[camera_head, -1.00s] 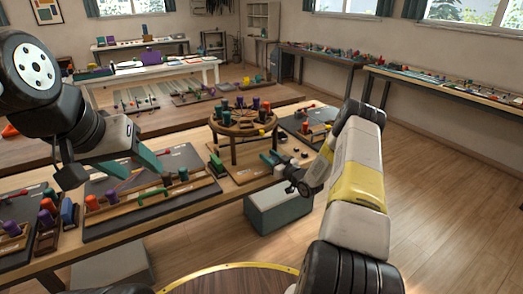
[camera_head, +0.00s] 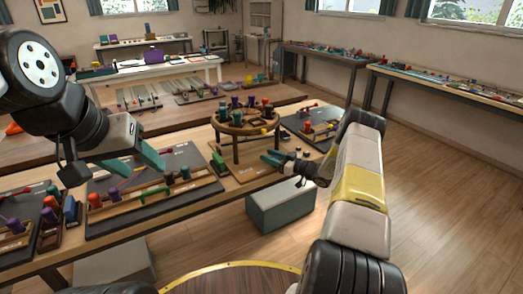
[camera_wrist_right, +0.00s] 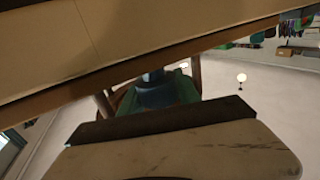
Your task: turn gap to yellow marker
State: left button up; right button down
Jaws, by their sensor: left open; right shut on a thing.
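The round wooden disc (camera_head: 232,130) stands on legs on the near bench, with purple, green, red and dark bobbins around its top. A small yellow piece (camera_head: 263,131) shows at its front right edge; I cannot tell surely that it is the marker. The gap is not clear at this size. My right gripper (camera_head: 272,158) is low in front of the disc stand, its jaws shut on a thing. In the right wrist view a blue-grey part (camera_wrist_right: 155,90) shows between green parts; I cannot name it. My left gripper (camera_head: 138,164) is open and empty above the dark board at left.
A dark board (camera_head: 130,220) with a wooden rack of bobbins lies left of the disc. Another board (camera_head: 300,122) with bobbins lies to its right. A grey box (camera_head: 280,208) stands on the floor before the bench. The floor at right is clear.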

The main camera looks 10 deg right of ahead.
jog(key=c, duration=0.9)
grip_release()
jog(key=shift+o, duration=0.2)
jog(key=v, duration=0.7)
jog(key=shift+s+d, duration=0.25)
jog(key=shift+d, duration=0.05)
jog(key=shift+d, duration=0.1)
